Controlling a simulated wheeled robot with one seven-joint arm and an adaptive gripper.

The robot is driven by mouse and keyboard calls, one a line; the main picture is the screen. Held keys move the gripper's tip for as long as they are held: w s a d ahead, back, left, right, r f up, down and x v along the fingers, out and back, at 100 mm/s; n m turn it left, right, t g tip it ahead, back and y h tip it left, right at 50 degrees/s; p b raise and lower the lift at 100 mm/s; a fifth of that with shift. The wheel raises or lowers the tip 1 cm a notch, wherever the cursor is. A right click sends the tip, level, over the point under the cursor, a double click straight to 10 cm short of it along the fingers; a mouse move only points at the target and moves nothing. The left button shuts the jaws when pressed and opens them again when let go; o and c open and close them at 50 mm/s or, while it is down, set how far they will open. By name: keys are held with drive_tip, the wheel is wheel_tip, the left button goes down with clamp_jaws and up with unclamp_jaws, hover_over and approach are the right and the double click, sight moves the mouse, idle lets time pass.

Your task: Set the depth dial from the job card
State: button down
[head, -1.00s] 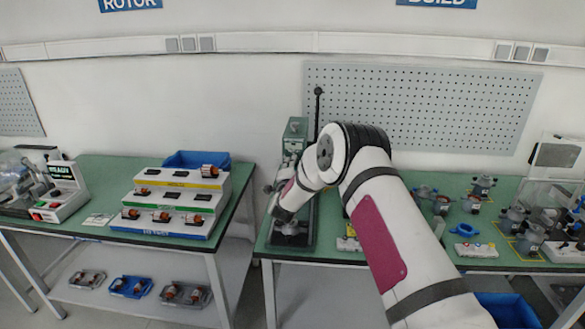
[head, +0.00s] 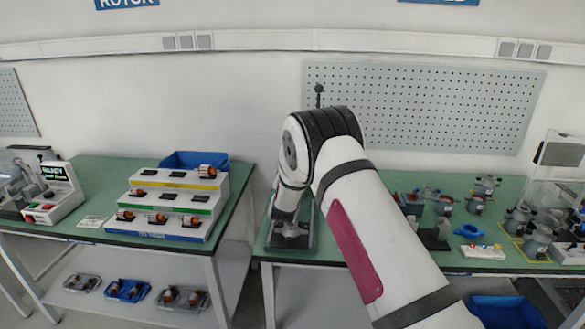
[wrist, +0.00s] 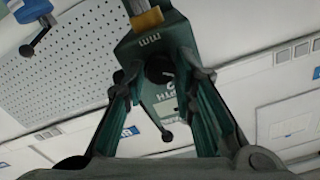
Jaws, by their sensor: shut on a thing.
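The green press (wrist: 150,40) fills the middle of the wrist view, tilted in the picture. A round black dial (wrist: 160,68) is on its face, with white lettering and a small pale panel below it. My gripper (wrist: 160,82) has one finger on each side of the dial and is shut on it; the exact finger contact is hard to see. In the head view my arm covers most of the press, and its dark base (head: 291,241) shows below. I cannot make out the dial's reading. A small pale card (head: 93,221) lies on the left bench; its text is unreadable.
The press's tall lever (head: 319,89) rises behind my arm. A stepped rack (head: 170,205) of parts stands on the left bench. Several grey housings (head: 477,204) stand on the right.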

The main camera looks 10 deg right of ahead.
drive_tip(key=shift+n, duration=0.5)
drive_tip(key=c, duration=1.3)
unclamp_jaws()
drive_tip(key=v, duration=1.2)
drive_tip(key=shift+r, duration=0.15)
